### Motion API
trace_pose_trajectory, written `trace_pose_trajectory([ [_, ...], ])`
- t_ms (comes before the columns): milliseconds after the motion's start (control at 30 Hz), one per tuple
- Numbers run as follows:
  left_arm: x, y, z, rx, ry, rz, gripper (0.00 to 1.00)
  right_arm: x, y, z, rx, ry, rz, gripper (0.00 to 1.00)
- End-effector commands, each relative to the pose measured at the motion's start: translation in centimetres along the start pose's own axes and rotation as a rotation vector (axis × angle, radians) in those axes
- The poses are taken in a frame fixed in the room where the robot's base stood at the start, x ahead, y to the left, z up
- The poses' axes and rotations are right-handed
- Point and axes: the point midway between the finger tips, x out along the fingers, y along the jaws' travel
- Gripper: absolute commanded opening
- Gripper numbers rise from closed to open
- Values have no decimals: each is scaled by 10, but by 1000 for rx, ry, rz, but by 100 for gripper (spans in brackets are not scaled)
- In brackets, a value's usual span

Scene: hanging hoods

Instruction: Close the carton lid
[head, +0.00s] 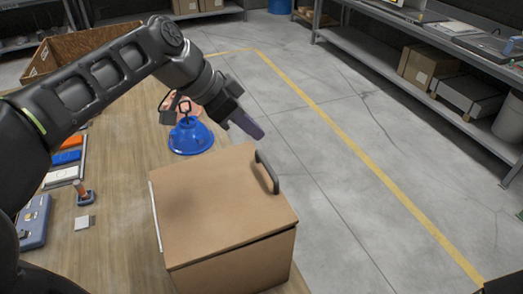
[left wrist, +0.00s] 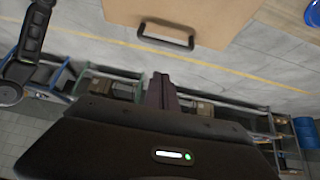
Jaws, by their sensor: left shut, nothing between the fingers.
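The brown cardboard carton (head: 245,262) stands on the wooden table near its right edge. Its lid (head: 215,200) lies over the top, with a thin dark gap along the front edge. A dark handle (head: 267,172) sits at the lid's right edge; it also shows in the left wrist view (left wrist: 166,42), on the brown panel. My left gripper (head: 247,124) is shut and empty, above and beyond the handle, apart from it. Its closed fingers also show in the left wrist view (left wrist: 162,92). My right gripper is not in view.
A blue hood (head: 190,137) is behind the carton, under my left arm. An open cardboard box (head: 85,52) stands at the table's far left. Small tools and a blue-grey case (head: 34,222) lie at left. Clear floor (head: 330,150) extends right, towards a metal shelf (head: 420,82).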

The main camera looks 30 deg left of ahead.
Motion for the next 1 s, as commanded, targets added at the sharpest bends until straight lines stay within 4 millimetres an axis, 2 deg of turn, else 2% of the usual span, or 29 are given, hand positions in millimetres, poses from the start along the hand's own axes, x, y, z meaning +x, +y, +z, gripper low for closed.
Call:
trace_pose_trajectory([
  [200, 44, 0, 0, 0, -3, 3, 0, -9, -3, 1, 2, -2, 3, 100],
  [400, 64, 0, 21, -2, -1, 0, 0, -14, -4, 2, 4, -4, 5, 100],
  [600, 72, 0, 28, -1, 0, -1, 0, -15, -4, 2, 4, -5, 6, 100],
  [867, 72, 0, 28, 0, 0, -1, 0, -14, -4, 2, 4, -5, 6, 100],
  [1000, 80, 0, 32, 1, 0, -1, 0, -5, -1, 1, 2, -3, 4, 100],
])
